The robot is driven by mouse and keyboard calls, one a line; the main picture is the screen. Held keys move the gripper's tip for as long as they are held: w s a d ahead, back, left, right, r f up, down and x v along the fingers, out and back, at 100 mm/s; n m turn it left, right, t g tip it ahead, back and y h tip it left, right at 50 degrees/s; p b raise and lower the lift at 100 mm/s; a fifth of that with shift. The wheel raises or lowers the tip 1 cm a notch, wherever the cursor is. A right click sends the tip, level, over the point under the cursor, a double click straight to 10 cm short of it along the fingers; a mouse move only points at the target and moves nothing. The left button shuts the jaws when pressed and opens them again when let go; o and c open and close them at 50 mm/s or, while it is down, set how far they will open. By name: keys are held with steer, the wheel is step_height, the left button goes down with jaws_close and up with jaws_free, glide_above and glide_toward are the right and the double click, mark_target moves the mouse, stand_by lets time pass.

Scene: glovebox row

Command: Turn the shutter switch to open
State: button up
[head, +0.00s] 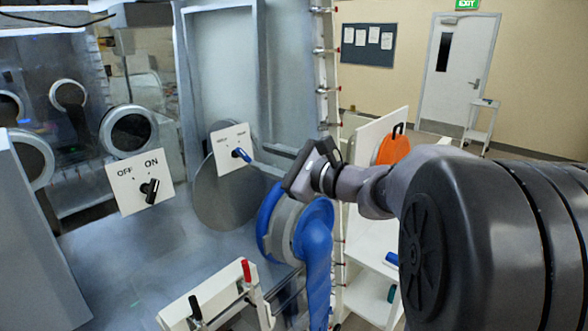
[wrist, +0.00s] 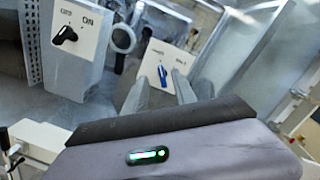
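The shutter switch is a blue lever (head: 241,154) on a white plate (head: 229,139) with two small labels I cannot read clearly. The plate stands in front of a round grey disc. In the head view the lever slants to the lower right. In the wrist view the blue lever (wrist: 162,76) shows between my two fingers. My gripper (head: 262,157) points at the plate from the right, with its fingers apart and nothing held. It is close to the lever, but I cannot tell whether it touches.
A black knob (head: 150,190) on an ON/OFF plate stands to the left. A blue-ringed port with a blue sleeve (head: 316,240) is below my gripper. A fixture with red and black handles (head: 246,271) is in front. An orange disc (head: 393,149) is behind my arm.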

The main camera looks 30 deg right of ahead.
steer(key=v, duration=0.8)
steer(key=shift+s, duration=0.1)
steer(key=s+a+f+n+g+b, duration=0.4)
steer(key=s+a+f+n+b, duration=0.1)
steer(key=a+f, duration=0.5)
steer(key=s+a+f+n+g+b, duration=0.5)
steer(key=s+a+f+b, duration=0.1)
steer(key=a+f, duration=0.35)
steer(key=s+f+n+h+b, duration=0.2)
steer(key=s+f+n+b, duration=0.1)
steer(key=s+f+n, duration=0.2)
steer(key=s+d+f+n+g+h+b, duration=0.1)
steer(key=s+f+n+h+b, duration=0.2)
steer(key=f, duration=0.7)
steer(key=shift+s+f+n+b, duration=0.25)
steer(key=shift+s+n+b, duration=0.3)
steer(key=shift+s+n, duration=0.5)
steer(key=shift+s, duration=0.15)
